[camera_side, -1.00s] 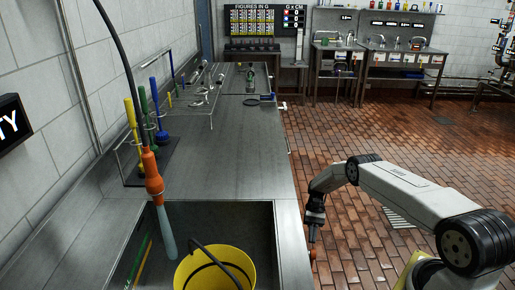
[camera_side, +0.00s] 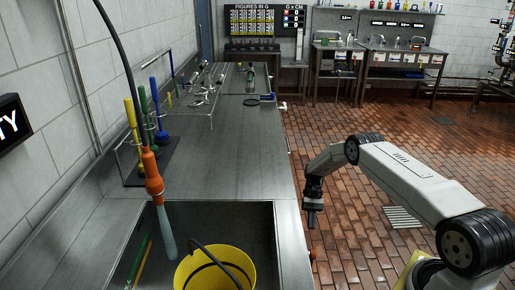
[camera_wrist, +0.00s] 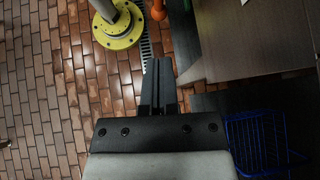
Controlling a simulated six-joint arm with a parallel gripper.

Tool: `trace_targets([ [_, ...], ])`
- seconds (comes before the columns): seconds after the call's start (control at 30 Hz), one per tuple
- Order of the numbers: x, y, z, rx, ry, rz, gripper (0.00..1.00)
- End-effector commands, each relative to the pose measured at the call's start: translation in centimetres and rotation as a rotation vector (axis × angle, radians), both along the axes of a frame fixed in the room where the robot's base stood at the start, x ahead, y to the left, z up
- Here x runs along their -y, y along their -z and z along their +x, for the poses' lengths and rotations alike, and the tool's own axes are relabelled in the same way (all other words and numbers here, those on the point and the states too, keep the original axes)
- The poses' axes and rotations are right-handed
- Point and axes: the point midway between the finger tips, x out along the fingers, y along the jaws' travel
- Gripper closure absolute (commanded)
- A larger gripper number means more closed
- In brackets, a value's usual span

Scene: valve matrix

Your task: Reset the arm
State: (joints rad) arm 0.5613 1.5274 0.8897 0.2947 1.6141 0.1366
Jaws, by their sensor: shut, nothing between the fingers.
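My gripper (camera_side: 311,222) hangs pointing down over the brick floor, just right of the steel counter's front edge in the side view. In the wrist view my gripper (camera_wrist: 158,62) has its fingers together with nothing between them. It touches nothing that I can see.
The steel counter (camera_side: 230,165) has a sink with a yellow bucket (camera_side: 205,272) and a hanging orange-handled hose (camera_side: 153,175) above it. Brushes stand in a wire rack at the wall. A blue wire basket (camera_wrist: 262,140) is at lower right in the wrist view. The brick floor (camera_side: 340,130) is open.

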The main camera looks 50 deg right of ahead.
Motion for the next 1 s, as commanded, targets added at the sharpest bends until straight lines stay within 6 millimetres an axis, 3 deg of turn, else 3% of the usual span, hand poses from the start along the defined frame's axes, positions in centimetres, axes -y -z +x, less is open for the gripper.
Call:
trace_targets([
  [0.3,1.0,-5.9,1.5,0.13,-0.116,-0.165,1.0],
  [0.63,1.3,-11.7,1.9,0.271,-0.246,-0.318,1.0],
  [1.0,-1.4,-17.6,1.3,0.452,-0.403,-0.456,1.0],
])
